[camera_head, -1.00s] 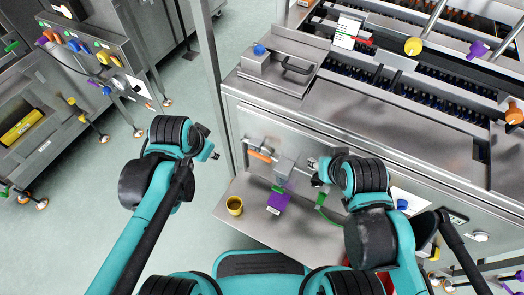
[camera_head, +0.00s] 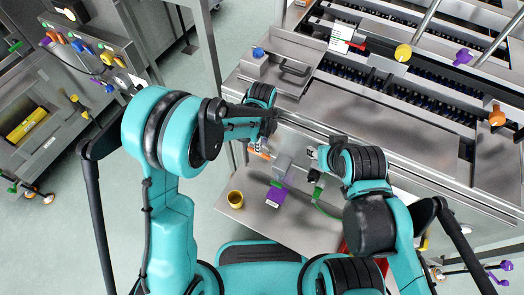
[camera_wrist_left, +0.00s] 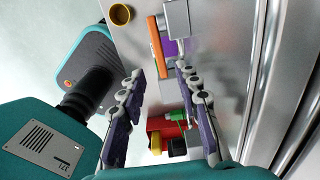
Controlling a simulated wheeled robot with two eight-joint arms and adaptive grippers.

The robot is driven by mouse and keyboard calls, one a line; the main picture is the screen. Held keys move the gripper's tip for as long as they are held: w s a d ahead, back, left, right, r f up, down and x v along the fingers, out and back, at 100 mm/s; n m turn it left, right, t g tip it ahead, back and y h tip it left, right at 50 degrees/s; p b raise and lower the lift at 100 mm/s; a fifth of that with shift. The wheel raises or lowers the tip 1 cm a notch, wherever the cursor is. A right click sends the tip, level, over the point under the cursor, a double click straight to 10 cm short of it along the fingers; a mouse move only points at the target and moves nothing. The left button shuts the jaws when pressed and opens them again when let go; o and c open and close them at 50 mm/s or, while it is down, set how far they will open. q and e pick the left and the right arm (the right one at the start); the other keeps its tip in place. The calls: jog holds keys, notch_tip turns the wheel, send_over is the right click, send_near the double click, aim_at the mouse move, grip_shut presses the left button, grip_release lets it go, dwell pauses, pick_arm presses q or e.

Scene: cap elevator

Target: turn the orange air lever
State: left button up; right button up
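The orange air lever (camera_head: 262,153) is on the front panel of the steel machine, partly hidden by my left gripper in the head view. In the left wrist view the orange lever (camera_wrist_left: 156,45) is a long bar beside a grey box, a little beyond the fingertips. My left gripper (camera_wrist_left: 157,72) is open, with its two fingers on either side of the line to the lever and nothing between them. It also shows in the head view (camera_head: 260,141) close to the lever. My right gripper (camera_head: 311,154) is near the panel, right of the grey box; its fingers are too small to read.
The grey box (camera_head: 282,164) sits right of the lever. A green part (camera_head: 316,189) is below my right gripper. A red object (camera_wrist_left: 160,124) shows in the wrist view.

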pick_arm(q)
notch_tip(320, 180, down, 6)
jog(key=shift+f+b, duration=0.1)
jog(key=shift+b, duration=0.85)
grip_shut()
